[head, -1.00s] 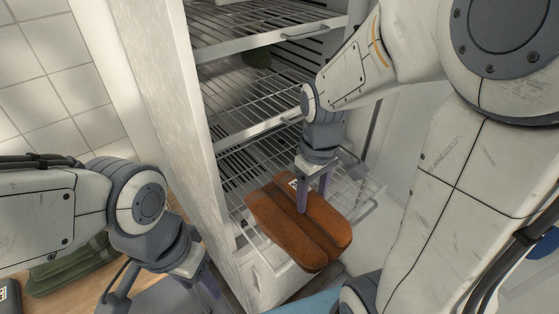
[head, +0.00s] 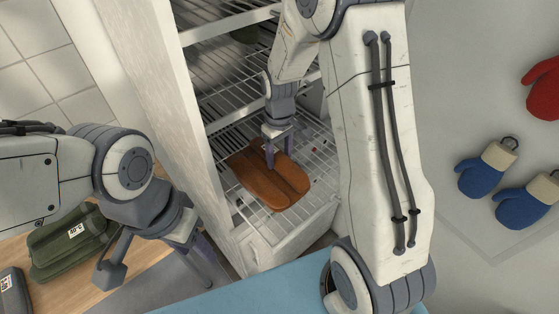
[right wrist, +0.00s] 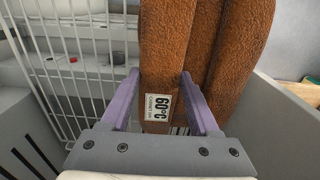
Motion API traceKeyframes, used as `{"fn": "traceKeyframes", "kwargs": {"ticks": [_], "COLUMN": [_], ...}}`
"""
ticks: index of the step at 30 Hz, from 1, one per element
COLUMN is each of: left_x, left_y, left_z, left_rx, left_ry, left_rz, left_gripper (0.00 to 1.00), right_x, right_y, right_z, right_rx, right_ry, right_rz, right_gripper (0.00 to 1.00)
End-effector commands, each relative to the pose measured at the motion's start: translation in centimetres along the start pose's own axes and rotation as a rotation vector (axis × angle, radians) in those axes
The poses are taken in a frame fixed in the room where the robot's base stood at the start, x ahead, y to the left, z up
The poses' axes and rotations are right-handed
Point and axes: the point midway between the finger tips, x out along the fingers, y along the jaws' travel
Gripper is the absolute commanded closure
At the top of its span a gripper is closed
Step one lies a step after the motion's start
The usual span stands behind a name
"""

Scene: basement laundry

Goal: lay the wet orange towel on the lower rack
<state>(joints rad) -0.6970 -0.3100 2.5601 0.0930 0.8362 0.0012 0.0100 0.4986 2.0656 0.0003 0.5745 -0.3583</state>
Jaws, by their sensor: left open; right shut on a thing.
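The folded orange towel (head: 284,188), brown-orange with a lengthwise groove, is over the front of the lower rack (head: 318,165), a wire shelf low in the white cabinet. Whether it touches the wires I cannot tell. My right gripper (head: 270,160) is shut on the towel from above. In the right wrist view the purple fingers (right wrist: 160,88) pinch the towel (right wrist: 168,50) beside a white "60°C" label (right wrist: 160,107), with rack wires (right wrist: 65,75) to the left. My left gripper (head: 204,268) is open and empty, outside the cabinet at lower left.
The cabinet's white side wall (head: 165,120) stands between my arms. A green folded cloth (head: 62,250) lies on a wooden top. Blue mittens (head: 480,178) are at right.

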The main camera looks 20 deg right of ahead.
Motion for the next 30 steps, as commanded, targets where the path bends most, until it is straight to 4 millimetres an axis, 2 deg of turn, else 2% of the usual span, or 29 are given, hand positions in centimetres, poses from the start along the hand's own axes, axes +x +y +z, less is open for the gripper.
{"fn": "traceKeyframes", "kwargs": {"ticks": [6,19,20,21,22,30], "left_x": [-1.0,-0.6,-0.7,-0.7,-0.7,-0.7], "left_y": [0.1,0.0,0.1,0.1,0.1,0.1], "left_z": [-0.1,0.0,0.0,0.0,0.0,0.0], "left_rx": [0.0,0.0,0.0,0.0,0.0,0.0], "left_ry": [0.0,0.0,0.0,0.0,0.0,0.0], "left_rz": [0.0,0.0,0.0,0.0,0.0,0.0], "left_gripper": [0.5,0.5,0.5,0.5,0.5,0.5], "right_x": [2.9,3.8,3.6,3.6,3.6,3.6], "right_y": [-0.1,0.0,0.0,0.0,0.0,0.0], "right_z": [0.2,0.1,0.1,0.1,0.1,0.1], "right_rx": [0.0,0.0,0.0,0.0,0.0,0.0], "right_ry": [-0.005,-0.002,-0.002,-0.002,-0.002,-0.002], "right_rz": [-0.002,-0.001,-0.001,-0.001,-0.001,-0.001], "right_gripper": [1.0,1.0,0.27,0.11,0.08,0.08]}}
